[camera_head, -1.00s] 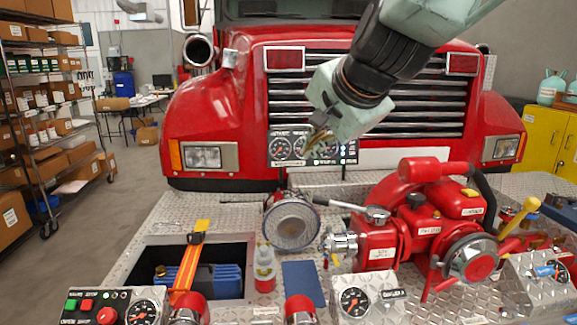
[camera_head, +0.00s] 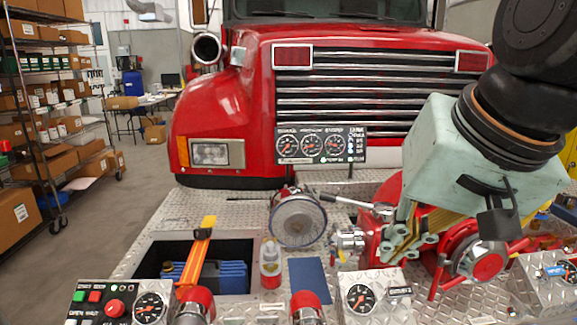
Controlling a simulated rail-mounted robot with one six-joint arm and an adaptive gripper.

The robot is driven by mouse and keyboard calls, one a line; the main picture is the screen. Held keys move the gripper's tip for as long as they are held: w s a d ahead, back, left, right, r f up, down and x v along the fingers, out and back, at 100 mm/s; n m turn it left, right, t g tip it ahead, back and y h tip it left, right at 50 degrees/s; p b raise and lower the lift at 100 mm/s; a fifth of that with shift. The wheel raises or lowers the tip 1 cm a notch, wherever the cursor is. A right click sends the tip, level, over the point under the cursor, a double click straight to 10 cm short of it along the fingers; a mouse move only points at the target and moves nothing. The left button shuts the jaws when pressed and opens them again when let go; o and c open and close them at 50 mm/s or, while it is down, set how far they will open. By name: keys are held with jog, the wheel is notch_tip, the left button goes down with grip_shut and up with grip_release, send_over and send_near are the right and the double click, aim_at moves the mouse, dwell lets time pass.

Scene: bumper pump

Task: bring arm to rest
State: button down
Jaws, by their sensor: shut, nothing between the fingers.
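My gripper (camera_head: 400,248) is at the right of the view, at the end of my pale green and black arm. I cannot tell how far above the pump the fingers are.
The gauge panel (camera_head: 321,146) stands before the grille.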

jog(key=s+d+f+n, duration=0.1)
jog(key=s+d+f, duration=0.1)
jog(key=s, duration=0.4)
jog(key=s+d+f+n+g+h, duration=0.1)
jog(key=s+d+f+n, duration=0.1)
jog(key=s, duration=0.5)
jog(key=shift+s+d+f+g, duration=0.3)
jog(key=shift+d+f, duration=0.1)
jog(key=shift+f, duration=0.25)
jog(key=shift+a, duration=0.1)
